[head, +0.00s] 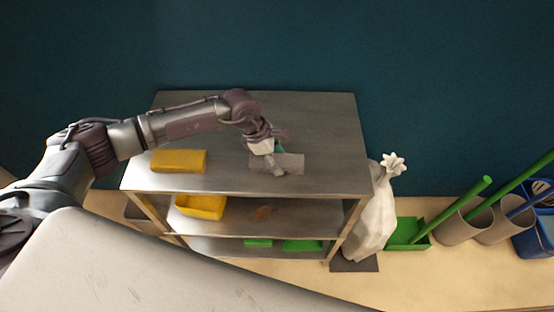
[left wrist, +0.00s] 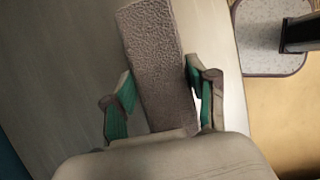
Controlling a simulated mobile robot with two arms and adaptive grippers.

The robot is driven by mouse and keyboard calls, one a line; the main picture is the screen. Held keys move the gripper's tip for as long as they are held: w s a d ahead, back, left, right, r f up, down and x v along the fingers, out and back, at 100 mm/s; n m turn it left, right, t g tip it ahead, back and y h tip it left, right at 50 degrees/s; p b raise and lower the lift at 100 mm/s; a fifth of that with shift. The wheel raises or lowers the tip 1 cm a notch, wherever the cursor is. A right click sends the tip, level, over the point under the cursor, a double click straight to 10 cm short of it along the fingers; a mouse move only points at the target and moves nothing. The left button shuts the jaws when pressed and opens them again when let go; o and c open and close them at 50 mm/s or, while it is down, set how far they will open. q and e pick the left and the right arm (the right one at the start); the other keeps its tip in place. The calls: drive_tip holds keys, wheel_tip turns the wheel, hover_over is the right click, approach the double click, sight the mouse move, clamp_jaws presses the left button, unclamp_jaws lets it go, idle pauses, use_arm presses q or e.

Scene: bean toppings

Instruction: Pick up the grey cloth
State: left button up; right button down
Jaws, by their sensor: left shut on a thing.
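The grey cloth (head: 291,163) lies on the top of a metal shelf unit (head: 325,125), right of the middle. It is a flat rectangular piece. My left gripper (head: 275,168) reaches down onto it from the left and is shut on it. In the left wrist view the grey cloth (left wrist: 160,65) has a rough, towel-like surface and runs between the two green-padded fingers of my left gripper (left wrist: 158,98). The part of the cloth under the palm is hidden. My right gripper is not in view.
A yellow block-like thing (head: 179,161) lies on the same top, to the left. A yellow bin (head: 201,206) and green things (head: 301,245) are on lower shelves. A tied white sack (head: 374,225), a green box (head: 405,235) and grey bins (head: 459,224) stand right of the unit.

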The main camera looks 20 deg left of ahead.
sight(287, 160)
use_arm(q)
drive_tip(key=shift+r, duration=0.4)
drive_tip(key=r+b, duration=0.1)
drive_tip(key=d+r+b, duration=0.1)
drive_tip(key=r, duration=0.1)
drive_tip(key=shift+s+r, duration=0.1)
drive_tip(key=shift+r, duration=0.2)
drive_tip(key=s+d+r+b, duration=0.2)
drive_tip(key=d+r, duration=0.4)
drive_tip(key=d, duration=0.4)
drive_tip(key=shift+s+d+r+b, duration=0.2)
drive_tip(key=shift+s+r+b, duration=0.05)
drive_tip(key=shift+r+b, duration=0.1)
